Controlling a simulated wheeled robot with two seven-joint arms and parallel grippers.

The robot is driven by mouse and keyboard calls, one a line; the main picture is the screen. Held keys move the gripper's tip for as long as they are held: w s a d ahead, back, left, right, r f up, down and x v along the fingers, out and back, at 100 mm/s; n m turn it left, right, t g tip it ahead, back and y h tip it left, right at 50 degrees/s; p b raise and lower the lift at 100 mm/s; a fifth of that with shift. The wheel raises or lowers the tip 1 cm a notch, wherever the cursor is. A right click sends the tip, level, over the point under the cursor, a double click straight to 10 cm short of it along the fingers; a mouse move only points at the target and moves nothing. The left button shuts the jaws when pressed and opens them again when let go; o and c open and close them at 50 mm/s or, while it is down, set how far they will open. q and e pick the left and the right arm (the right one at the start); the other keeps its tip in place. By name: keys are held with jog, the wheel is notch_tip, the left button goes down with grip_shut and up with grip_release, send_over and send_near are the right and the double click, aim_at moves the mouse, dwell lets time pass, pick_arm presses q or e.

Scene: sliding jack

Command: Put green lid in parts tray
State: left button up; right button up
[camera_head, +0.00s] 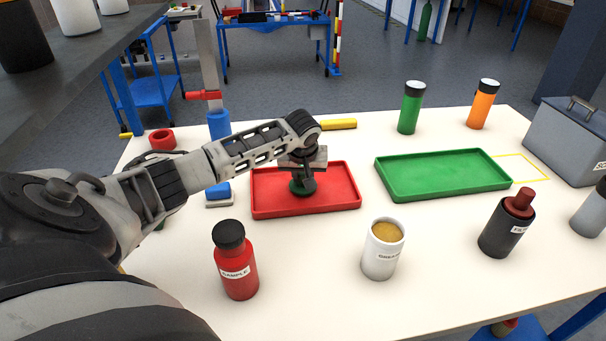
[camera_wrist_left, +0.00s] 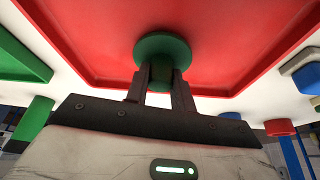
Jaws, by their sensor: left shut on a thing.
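My left gripper (camera_head: 309,184) is over the red tray (camera_head: 330,208) on the white table, pointing down. It is shut on the green lid (camera_head: 298,187), which is partly hidden behind the fingers in the head view. In the left wrist view, the round green lid (camera_wrist_left: 162,48) sits between the two fingertips (camera_wrist_left: 161,75), with the red tray floor behind it. I cannot tell whether the lid touches the tray floor. A green tray (camera_head: 445,174) lies empty to the right of the red tray. My right gripper is in neither view.
A red sample bottle (camera_head: 238,265), a white cup (camera_head: 383,250) and a dark bottle (camera_head: 508,225) stand in front of the trays. Green (camera_head: 410,108) and orange (camera_head: 483,105) bottles stand behind. A grey box (camera_head: 570,140) is at the right. The table between the trays is clear.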

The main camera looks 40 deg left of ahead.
pick_arm(q)
jog(key=shift+f, duration=0.1)
jog(key=o, duration=1)
jog(key=shift+c, duration=0.2)
jog(key=v, duration=1.2)
jog(key=shift+p, duration=0.35)
